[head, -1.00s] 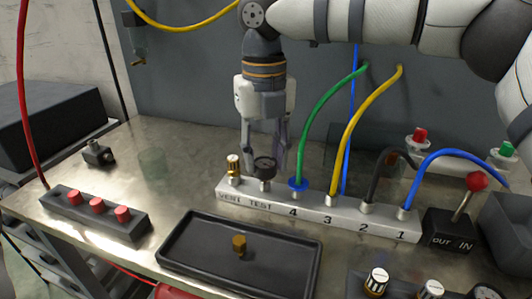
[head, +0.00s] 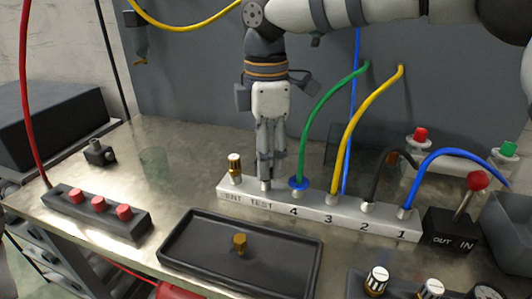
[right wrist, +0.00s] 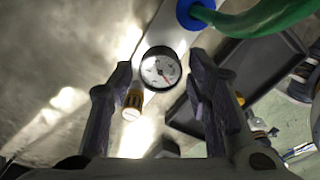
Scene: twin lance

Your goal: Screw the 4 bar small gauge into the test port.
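The small gauge (right wrist: 161,69), a round white dial with a dark rim, stands at the TEST port of the grey manifold block (head: 330,212). The head view hides its dial behind my fingers; only a metal fitting shows at the port (head: 266,185). I cannot tell how far it is threaded in. My right gripper (head: 268,172) points straight down over this port. In the right wrist view, its two fingers (right wrist: 160,72) stand either side of the gauge, with a visible gap on each side. My left gripper is not in view.
A brass fitting (head: 235,167) stands on the VENT port, close left of my gripper. Green (head: 318,104) and yellow (head: 350,130) hoses rise close on the right. A black tray (head: 200,262) with a brass part (head: 240,243) lies in front.

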